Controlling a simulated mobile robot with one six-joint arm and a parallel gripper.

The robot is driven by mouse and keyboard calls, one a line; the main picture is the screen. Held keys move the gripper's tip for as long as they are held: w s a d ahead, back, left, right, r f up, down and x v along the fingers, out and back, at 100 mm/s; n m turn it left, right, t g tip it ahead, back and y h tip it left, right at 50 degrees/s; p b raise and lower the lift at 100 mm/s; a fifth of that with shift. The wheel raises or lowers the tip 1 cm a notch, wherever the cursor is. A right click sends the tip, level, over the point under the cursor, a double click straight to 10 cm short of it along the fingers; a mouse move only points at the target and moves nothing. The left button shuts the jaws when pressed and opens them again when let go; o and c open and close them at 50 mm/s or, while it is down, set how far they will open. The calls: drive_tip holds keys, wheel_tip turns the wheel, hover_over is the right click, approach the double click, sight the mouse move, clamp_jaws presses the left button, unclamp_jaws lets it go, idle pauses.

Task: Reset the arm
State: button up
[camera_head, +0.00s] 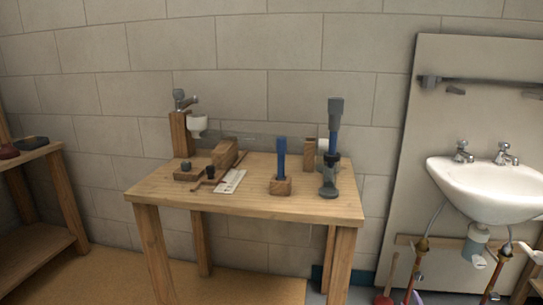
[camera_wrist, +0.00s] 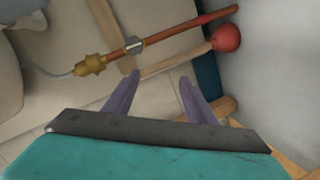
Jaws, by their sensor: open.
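My gripper (camera_wrist: 158,80) shows in the wrist view, with two purple fingers spread apart and nothing between them. Its teal body fills the bottom of that view. Beyond the fingers lie a copper pipe with a brass fitting (camera_wrist: 92,66) and a wooden-handled plunger with a red cup (camera_wrist: 226,37). The fingers appear apart from both, though the distance is hard to judge.
A wooden workbench (camera_head: 150,190) holds several tools and fittings against a block wall. A white sink (camera_head: 485,190) hangs on a panel at right, with pipework (camera_head: 422,246) below. A wooden shelf (camera_head: 30,158) stands at far left. Brown floor (camera_head: 110,280) is clear left of the bench.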

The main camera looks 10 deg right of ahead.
drive_tip(key=s+a+f+m+g+y+p, duration=0.1)
drive_tip(key=s+a+m+g+p, duration=0.15)
drive_tip(key=a+p, duration=0.45)
drive_tip(key=s+a+f+m+g+y+p, duration=0.1)
drive_tip(key=s+a+g+y+p, duration=0.2)
drive_tip(key=a, duration=0.8)
drive_tip(key=s+a+f+m+g+p, duration=0.1)
drive_tip(key=s+a+m+g+p, duration=0.25)
drive_tip(key=a, duration=0.65)
drive_tip(key=s+a+r+g+y+p, duration=0.1)
drive_tip(key=s+a+r+g+p, duration=0.4)
drive_tip(key=s+a, duration=0.7)
drive_tip(key=s+a+r+g+y+p, duration=0.2)
drive_tip(key=s+a+r+g+p, duration=0.3)
drive_tip(key=s+a+p, duration=0.4)
drive_tip(key=s+a+r, duration=0.1)
drive_tip(key=s+a, duration=0.1)
drive_tip(key=a, duration=0.1)
drive_tip(key=shift+s+r+y, duration=0.3)
drive_tip(key=shift+s+r, duration=0.05)
drive_tip(key=shift+r, duration=0.05)
drive_tip(key=shift+d, duration=0.1)
drive_tip(key=shift+c, duration=0.5)
drive_tip(key=c, duration=0.3)
drive_tip(key=shift+c, duration=0.5)
